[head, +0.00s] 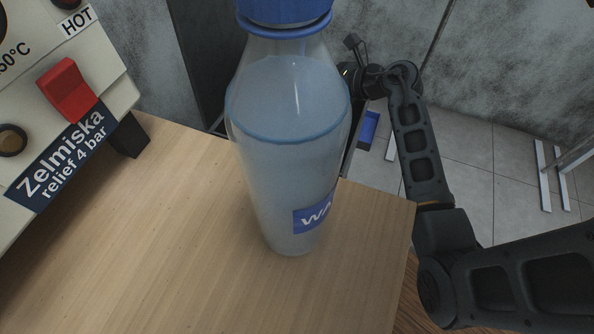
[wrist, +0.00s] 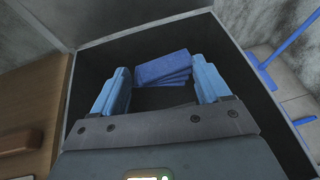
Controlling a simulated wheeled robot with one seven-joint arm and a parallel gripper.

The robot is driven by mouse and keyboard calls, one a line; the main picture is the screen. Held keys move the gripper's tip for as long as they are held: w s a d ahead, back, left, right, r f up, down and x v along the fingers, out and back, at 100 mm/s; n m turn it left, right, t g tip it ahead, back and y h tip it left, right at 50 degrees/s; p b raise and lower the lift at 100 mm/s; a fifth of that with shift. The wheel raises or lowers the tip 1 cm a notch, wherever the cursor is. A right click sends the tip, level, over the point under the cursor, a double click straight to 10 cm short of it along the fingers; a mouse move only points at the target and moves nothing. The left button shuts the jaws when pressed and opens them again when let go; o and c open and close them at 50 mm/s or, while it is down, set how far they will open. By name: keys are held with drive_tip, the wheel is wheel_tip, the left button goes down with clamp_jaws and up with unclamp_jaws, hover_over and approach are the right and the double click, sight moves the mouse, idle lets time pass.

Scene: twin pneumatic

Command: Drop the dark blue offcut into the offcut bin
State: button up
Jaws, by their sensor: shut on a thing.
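In the wrist view my gripper (wrist: 161,78) points down into a dark grey open-topped bin (wrist: 91,64), the offcut bin. Its light blue fingers stand apart on either side of the dark blue offcut (wrist: 160,68) and are shut on it. Several blue layers show one over another there; I cannot tell which edges belong to the held offcut and which to pieces lower down.
A large clear bottle (head: 285,165) with a blue cap stands on the wooden table (head: 150,230), close to the head camera. A white machine (head: 65,90) with a red switch stands left.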

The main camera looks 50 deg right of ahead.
drive_tip(key=shift+f+b, duration=1.95)
drive_tip(key=shift+f, duration=0.15)
drive_tip(key=o, duration=1)
drive_tip(key=p+v, duration=0.2)
drive_tip(key=v, duration=0.6)
drive_tip(key=shift+w, duration=0.1)
